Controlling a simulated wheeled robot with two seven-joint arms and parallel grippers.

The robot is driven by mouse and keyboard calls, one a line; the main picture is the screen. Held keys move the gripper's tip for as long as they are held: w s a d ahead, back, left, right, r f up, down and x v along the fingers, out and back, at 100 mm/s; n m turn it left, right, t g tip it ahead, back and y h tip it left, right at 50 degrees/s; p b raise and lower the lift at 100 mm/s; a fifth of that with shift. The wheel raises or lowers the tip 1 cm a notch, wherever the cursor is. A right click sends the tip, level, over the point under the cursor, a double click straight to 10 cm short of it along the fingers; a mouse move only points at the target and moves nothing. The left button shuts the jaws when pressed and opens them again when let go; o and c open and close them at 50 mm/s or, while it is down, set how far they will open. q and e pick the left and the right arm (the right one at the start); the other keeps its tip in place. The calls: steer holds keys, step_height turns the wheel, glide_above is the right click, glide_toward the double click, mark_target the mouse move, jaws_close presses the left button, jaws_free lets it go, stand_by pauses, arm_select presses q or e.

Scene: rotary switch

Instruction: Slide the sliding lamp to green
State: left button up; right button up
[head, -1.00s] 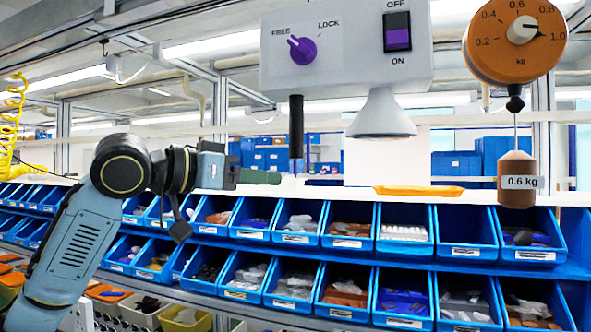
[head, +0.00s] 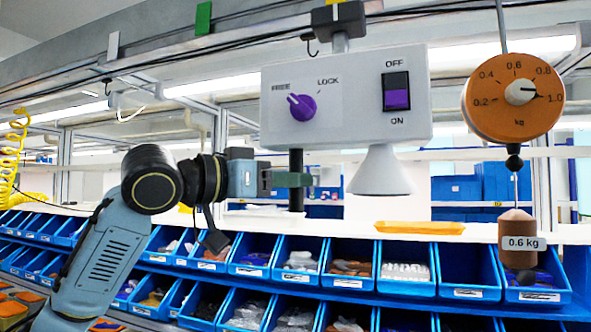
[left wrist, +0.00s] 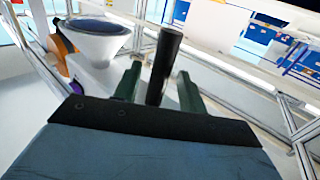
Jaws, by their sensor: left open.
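The sliding lamp is a white box (head: 350,85) with a white cone shade (head: 380,172), hanging from an overhead rail by a dark carriage (head: 338,17). Its purple knob (head: 302,107) points toward FREE. A purple and black OFF/ON switch (head: 396,91) is on its front. A black handle (head: 296,200) hangs under the box. A green marker (head: 203,18) is on the rail, left of the lamp. My left gripper (head: 305,179) is open around the handle. In the left wrist view the handle (left wrist: 163,62) stands between the two fingers. My right gripper is not in view.
A pale marker (head: 113,45) is farther left on the rail (head: 155,60). An orange dial scale (head: 513,95) with a 0.6 kg weight (head: 516,228) hangs right of the lamp. Blue bins (head: 350,262) fill the shelves below. The rail between lamp and green marker looks clear.

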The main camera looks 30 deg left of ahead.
arm_select(q)
steer(key=shift+x, duration=1)
jaws_close()
